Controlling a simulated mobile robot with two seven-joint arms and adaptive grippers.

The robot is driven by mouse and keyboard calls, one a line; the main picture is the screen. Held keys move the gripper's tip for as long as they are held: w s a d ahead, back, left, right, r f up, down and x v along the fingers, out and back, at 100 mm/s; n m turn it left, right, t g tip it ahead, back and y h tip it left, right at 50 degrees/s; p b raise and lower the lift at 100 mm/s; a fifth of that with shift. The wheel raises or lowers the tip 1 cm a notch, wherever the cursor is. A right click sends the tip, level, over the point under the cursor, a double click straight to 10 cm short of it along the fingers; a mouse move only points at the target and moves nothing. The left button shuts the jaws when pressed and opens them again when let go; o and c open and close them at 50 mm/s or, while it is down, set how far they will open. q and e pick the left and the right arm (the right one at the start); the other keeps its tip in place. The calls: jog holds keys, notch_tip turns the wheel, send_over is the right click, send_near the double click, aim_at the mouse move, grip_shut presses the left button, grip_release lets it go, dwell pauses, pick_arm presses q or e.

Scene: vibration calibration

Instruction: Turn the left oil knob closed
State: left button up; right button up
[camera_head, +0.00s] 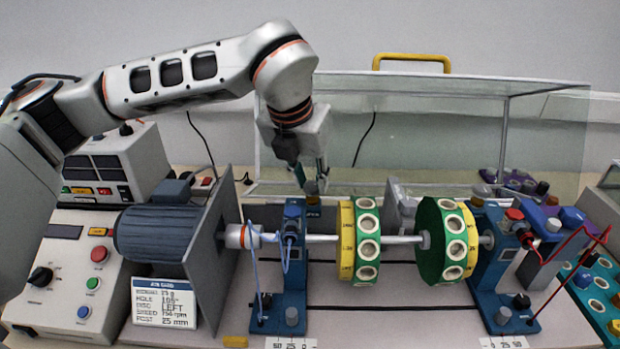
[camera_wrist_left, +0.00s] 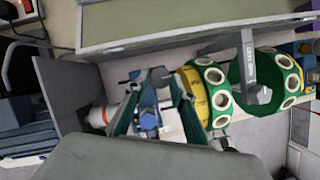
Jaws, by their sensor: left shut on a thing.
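The left blue bearing stand (camera_head: 291,265) holds the shaft between the motor and the green-and-yellow discs. In the left wrist view the gripper's two fingers (camera_wrist_left: 157,92) come in on either side of the blue stand top. My right gripper is not in view.
A blue-grey motor (camera_head: 155,234) and grey plate stand left of the stand. Two green-and-yellow discs (camera_head: 367,238) ride on the shaft to the right, before the right blue stand (camera_head: 492,272). A clear cover with a yellow handle (camera_head: 412,58) rises behind. Thin cables hang near the stand.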

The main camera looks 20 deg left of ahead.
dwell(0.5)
pick_arm(q)
jog(key=o, duration=1.1)
jog(key=v, duration=1.2)
jog(key=shift+d, duration=0.1)
